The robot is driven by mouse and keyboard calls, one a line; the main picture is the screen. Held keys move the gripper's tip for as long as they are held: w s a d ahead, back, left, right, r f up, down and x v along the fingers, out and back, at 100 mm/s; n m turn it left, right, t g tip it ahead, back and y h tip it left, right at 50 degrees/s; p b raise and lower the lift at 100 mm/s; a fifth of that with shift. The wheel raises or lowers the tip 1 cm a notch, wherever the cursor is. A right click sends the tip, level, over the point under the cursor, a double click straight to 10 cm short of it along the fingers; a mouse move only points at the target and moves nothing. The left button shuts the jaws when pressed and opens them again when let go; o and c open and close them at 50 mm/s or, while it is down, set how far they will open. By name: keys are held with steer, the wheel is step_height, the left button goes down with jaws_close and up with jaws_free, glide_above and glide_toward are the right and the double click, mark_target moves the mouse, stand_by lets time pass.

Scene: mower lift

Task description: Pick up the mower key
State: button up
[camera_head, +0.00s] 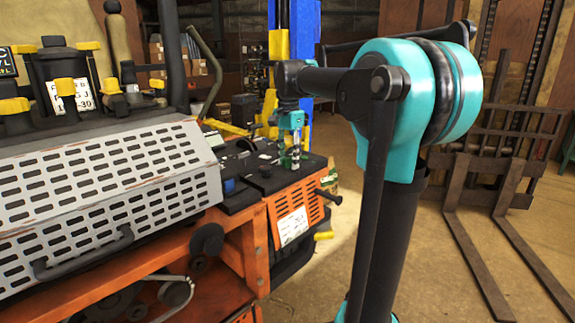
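The orange mower (160,252) fills the left of the head view, with a grey slotted cover on it. Its black control console (240,193) sits at the right end, above an orange slotted panel. My gripper (290,162) points down at the right part of this console, with its fingertips close to the top surface. The fingers look close together, but they are too small to tell whether they are open, shut or holding something. I cannot make out the mower key; it may be hidden behind or between my fingers.
My arm covers the centre right. A black lever (328,197) sticks out from the console's right side. A curved grey-green handle (211,75) rises behind the mower. A blue and yellow post (291,40) stands behind my gripper. A forklift mast with forks (485,240) stands at right.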

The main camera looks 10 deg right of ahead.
jaws_close()
stand_by(0.4)
